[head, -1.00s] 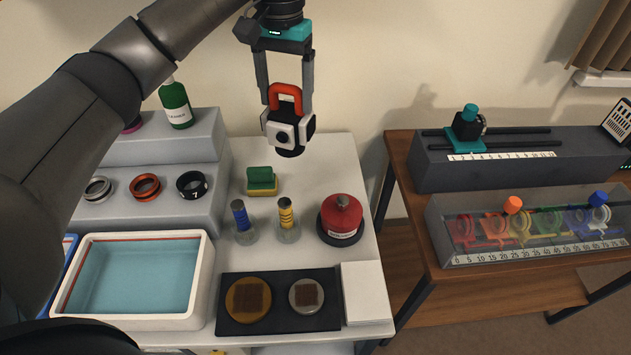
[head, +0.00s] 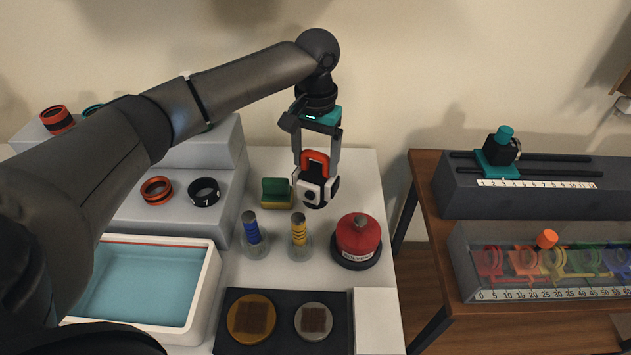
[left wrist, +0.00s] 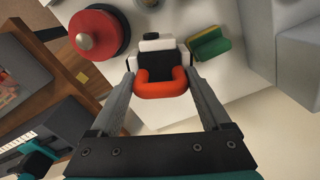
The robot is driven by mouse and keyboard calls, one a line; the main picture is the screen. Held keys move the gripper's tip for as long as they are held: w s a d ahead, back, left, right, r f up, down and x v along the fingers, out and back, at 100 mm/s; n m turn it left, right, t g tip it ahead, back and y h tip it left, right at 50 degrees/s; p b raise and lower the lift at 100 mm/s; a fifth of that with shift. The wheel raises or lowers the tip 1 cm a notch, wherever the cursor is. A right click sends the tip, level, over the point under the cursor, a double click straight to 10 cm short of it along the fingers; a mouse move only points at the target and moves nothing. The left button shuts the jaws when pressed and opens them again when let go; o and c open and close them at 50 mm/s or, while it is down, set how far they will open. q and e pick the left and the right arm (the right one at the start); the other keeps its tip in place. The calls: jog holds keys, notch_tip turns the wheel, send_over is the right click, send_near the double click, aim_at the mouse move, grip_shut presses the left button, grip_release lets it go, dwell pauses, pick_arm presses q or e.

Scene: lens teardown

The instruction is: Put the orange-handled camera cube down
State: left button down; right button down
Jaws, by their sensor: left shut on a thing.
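The camera cube (head: 315,191) is white and black with an orange handle on top and a dark round lens on its front. My left gripper (head: 316,172) points down and is shut on the cube, one finger on each side. The cube is upright over the back of the white table (head: 363,178), just right of the green and yellow sponge. I cannot tell whether its bottom touches the table. In the left wrist view the cube (left wrist: 158,56) sits between the fingers with the orange handle towards the camera. My right gripper is out of view.
The sponge (head: 275,194), yellow-banded bottle (head: 298,235), blue-banded bottle (head: 250,235) and red canister (head: 358,238) stand close to the cube. A grey step (head: 225,205) is at left. A wooden table (head: 430,205) is at right, beyond a gap.

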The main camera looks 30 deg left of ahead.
aim_at(316, 172)
pick_arm(q)
notch_tip(316, 172, down, 6)
jog(key=shift+w+r+b, duration=0.1)
jog(key=shift+r+b, duration=0.1)
jog(key=shift+b, duration=0.45)
grip_release()
jog(key=shift+f, duration=0.15)
